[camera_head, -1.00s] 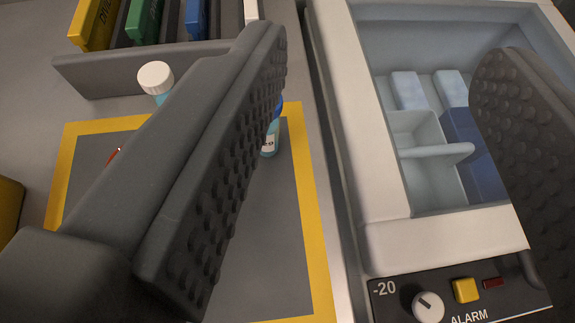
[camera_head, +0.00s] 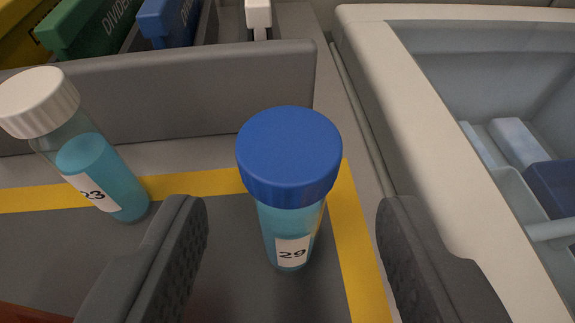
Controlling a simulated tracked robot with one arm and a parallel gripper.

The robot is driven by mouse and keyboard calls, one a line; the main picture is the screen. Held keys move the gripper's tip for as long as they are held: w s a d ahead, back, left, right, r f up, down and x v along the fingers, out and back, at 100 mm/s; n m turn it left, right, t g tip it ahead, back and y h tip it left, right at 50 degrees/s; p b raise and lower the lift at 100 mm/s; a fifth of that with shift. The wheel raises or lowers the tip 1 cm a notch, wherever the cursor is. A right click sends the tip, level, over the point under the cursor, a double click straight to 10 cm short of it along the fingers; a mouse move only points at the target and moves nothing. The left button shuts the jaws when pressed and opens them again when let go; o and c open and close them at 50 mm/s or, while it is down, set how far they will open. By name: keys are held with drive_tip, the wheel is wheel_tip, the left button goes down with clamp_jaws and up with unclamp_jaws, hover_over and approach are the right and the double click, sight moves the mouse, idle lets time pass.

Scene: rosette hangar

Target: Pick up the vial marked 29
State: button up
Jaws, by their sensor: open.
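The vial marked 29 (camera_head: 290,225) stands upright on the grey mat with a yellow border (camera_head: 352,255). It has a blue cap, blue liquid and a white label reading 29. My gripper (camera_head: 292,235) is open, with one dark textured finger to the left of the vial and one to the right. There is a gap on both sides, and neither finger appears to touch it.
A white-capped vial marked 23 (camera_head: 100,175) stands to the left, beyond the left finger. Behind is a grey rack wall (camera_head: 190,95) with yellow, green and blue dividers (camera_head: 105,30). A pale open freezer box (camera_head: 415,110) lies to the right.

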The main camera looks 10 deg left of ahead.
sight(288, 227)
drive_tip(key=shift+w+a+f, duration=0.15)
drive_tip(key=shift+w+f, duration=0.05)
drive_tip(key=shift+w, duration=0.35)
drive_tip(key=b+x, duration=0.1)
drive_tip(key=x, duration=0.1)
drive_tip(key=b+x, duration=0.1)
drive_tip(key=x, duration=0.1)
drive_tip(key=shift+f, duration=0.4)
drive_tip(key=shift+w+a, duration=0.15)
drive_tip(key=shift+w, duration=0.3)
drive_tip(key=c, duration=1.1)
